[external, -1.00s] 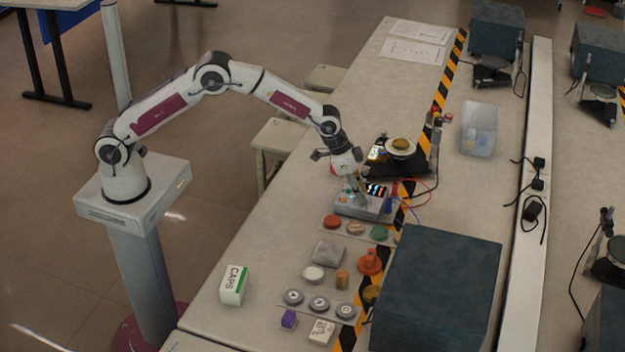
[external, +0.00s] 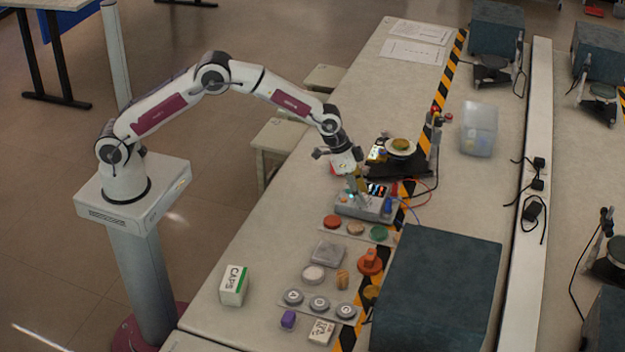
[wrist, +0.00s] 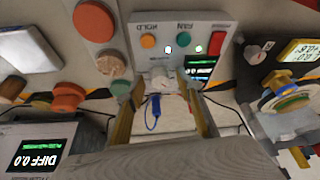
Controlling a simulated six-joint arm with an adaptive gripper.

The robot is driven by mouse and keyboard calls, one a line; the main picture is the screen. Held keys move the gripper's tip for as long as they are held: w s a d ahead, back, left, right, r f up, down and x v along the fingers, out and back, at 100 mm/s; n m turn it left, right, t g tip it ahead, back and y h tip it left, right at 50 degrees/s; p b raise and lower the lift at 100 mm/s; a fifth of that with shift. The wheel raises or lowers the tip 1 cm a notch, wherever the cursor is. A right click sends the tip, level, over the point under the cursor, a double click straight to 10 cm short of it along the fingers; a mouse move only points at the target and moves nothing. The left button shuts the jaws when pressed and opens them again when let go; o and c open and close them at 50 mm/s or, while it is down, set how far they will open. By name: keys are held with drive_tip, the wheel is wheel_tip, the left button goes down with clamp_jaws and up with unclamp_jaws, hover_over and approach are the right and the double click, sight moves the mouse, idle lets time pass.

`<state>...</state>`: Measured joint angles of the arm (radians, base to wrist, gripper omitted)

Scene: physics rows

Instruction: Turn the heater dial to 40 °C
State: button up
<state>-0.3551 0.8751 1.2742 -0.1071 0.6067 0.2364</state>
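The heater control box (external: 362,205) is a grey unit on the bench, with a small lit display and coloured buttons. In the wrist view its panel (wrist: 205,32) carries upside-down labels, round orange and green buttons, a red switch and a dark display (wrist: 200,68). A pale round knob (wrist: 160,78), apparently the dial, sits low on this panel. The dial's setting is not readable.
A black scale-like device with a round plate (external: 400,147) stands just behind the box. Red, tan and green discs (external: 355,228) lie in front. A large dark block (external: 438,290) stands at the front right. Red and blue wires (external: 425,190) loop beside the box.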

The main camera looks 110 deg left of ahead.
drive_tip(key=shift+r, duration=0.1)
drive_tip(key=v, duration=1.1)
drive_tip(key=shift+r, duration=0.4)
drive_tip(key=shift+s+d, duration=0.15)
drive_tip(key=shift+s, duration=0.05)
idle(0.4)
drive_tip(key=s+d+r, duration=0.4)
drive_tip(key=s+d, duration=0.3)
drive_tip(key=s, duration=0.7)
drive_tip(key=s+d+r+m, duration=0.1)
drive_tip(key=s+d+r, duration=0.3)
drive_tip(key=s+d, duration=0.4)
drive_tip(key=s+d+r+m+t, duration=0.1)
drive_tip(key=s+d+r, duration=0.3)
drive_tip(key=s, duration=1.6)
drive_tip(key=shift+d+h, duration=0.4)
drive_tip(key=shift+d, duration=1.55)
